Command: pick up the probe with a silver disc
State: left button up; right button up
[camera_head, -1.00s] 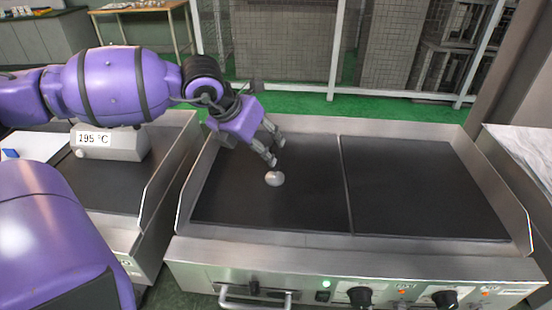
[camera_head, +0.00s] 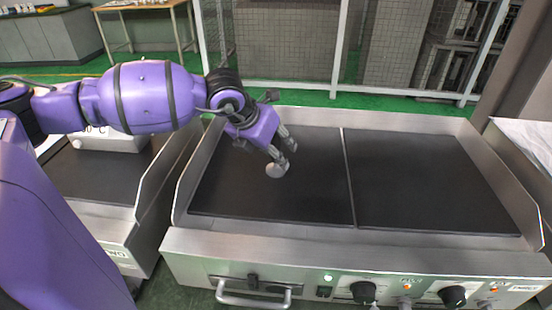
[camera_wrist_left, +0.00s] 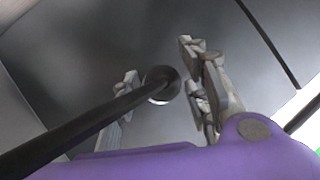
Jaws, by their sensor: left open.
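The probe's round silver disc (camera_head: 276,171) shows on the dark left plate of the griddle, just below my left gripper's fingertips. My left gripper (camera_head: 283,153) is open above it, and its fingers hide part of the disc. In the left wrist view the disc (camera_wrist_left: 162,86) appears between the two fingers (camera_wrist_left: 163,72), with a thick black rod (camera_wrist_left: 85,130) running from it to the lower left. I see no finger clearly closed on the rod or disc. My right gripper is out of view.
The griddle's dark right plate (camera_head: 430,185) is bare, beyond a thin divider (camera_head: 347,170). Raised metal walls bound the back and sides. A pale display box (camera_head: 112,138), partly hidden by my arm, sits on the neighbouring unit. Knobs (camera_head: 362,291) and a handle (camera_head: 253,297) are at the front.

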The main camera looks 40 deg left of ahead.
aim_at(275, 139)
pick_arm(q)
jog(key=shift+c, duration=0.5)
grip_shut()
jog(key=shift+r, duration=0.15)
jog(key=shift+r, duration=0.2)
jog(key=r, duration=0.3)
jog(key=shift+s+d+r, duration=0.1)
jog(key=shift+s, duration=0.2)
jog(key=s+d+r+p, duration=0.4)
jog(key=s+d+r, duration=0.2)
jog(key=s+r, duration=0.3)
jog(key=s, duration=0.3)
